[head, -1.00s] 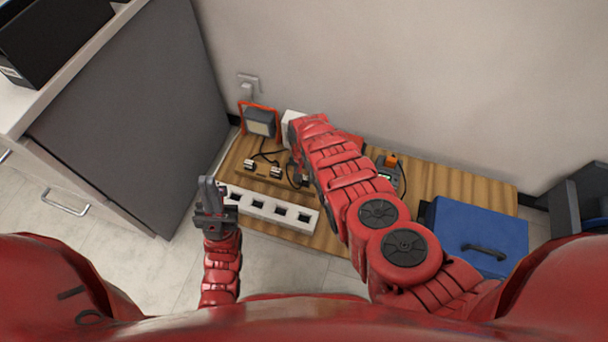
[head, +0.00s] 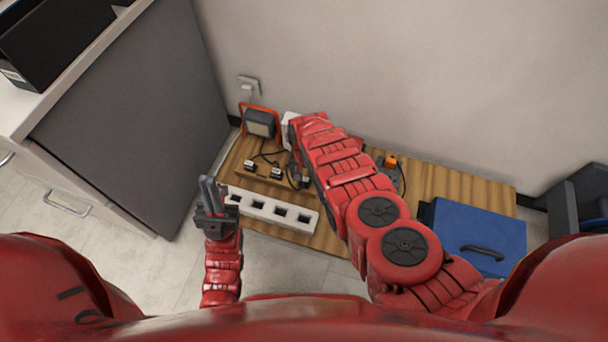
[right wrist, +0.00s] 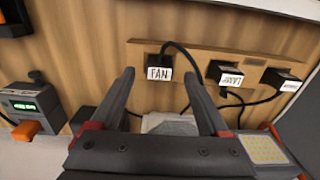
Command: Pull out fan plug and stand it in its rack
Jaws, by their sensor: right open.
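The fan plug (right wrist: 158,73), black with a white FAN label, sits at the wooden rack (right wrist: 200,58) in the right wrist view. Its cable loops up and to the right. My right gripper (right wrist: 159,75) is open, with its fingertips on either side of the plug in that view. I see no contact, and the depth gap is hard to judge. My left gripper (head: 207,183) is raised at the left end of the white power strip (head: 270,208), away from the rack. Its opening is unclear.
Two other labelled plugs (right wrist: 226,77) (right wrist: 282,82) sit along the rack. The power strip's visible sockets are empty. A work lamp (head: 260,122), a device with a green display (right wrist: 30,103) and a blue box (head: 480,232) stand around. A grey cabinet (head: 130,110) borders the left.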

